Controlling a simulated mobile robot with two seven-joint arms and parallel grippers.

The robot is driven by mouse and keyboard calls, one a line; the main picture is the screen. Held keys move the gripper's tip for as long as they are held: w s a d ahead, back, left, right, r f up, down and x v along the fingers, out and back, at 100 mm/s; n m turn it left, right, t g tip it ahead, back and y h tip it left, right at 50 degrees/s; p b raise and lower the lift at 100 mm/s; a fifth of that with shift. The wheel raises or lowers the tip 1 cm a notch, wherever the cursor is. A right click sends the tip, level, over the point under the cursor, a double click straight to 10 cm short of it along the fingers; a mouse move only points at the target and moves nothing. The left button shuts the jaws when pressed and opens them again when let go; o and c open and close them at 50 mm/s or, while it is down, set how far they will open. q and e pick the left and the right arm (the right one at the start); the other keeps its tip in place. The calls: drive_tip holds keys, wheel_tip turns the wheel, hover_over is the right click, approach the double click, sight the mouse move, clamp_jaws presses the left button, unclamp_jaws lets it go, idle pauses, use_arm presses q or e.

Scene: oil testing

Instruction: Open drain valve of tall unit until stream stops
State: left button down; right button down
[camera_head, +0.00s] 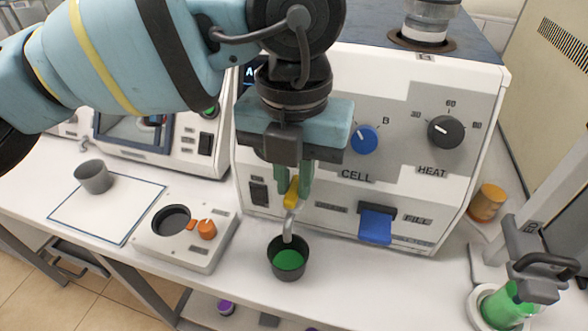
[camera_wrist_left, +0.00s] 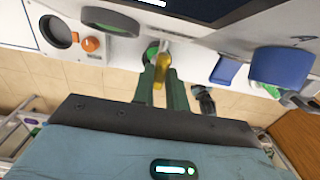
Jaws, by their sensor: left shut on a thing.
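The tall unit (camera_head: 400,190) is a white cabinet with CELL and HEAT markings. Its yellow drain valve lever (camera_head: 292,190) sits low on the front, above a bent metal spout (camera_head: 289,228). My left gripper (camera_head: 294,182) is shut on the lever from above. In the left wrist view the green fingers of my gripper (camera_wrist_left: 162,88) close around the yellow lever (camera_wrist_left: 162,66). A dark cup (camera_head: 288,272) holding green liquid (camera_head: 288,260) stands under the spout. I cannot make out a separate stream between spout and liquid. My right gripper is not in view.
A blue lever (camera_head: 375,226) and blue knob (camera_head: 364,139) are close by on the unit's front. A small plate device with an orange knob (camera_head: 207,229) and a grey cup (camera_head: 93,176) stand left. A green container (camera_head: 506,306) in a stand is at the right.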

sight(294, 187)
use_arm(q)
drive_tip(key=shift+r, duration=0.1)
idle(0.4)
drive_tip(key=c, duration=1.4)
unclamp_jaws()
wheel_tip(294, 187, up, 8)
drive_tip(key=shift+f, duration=0.15)
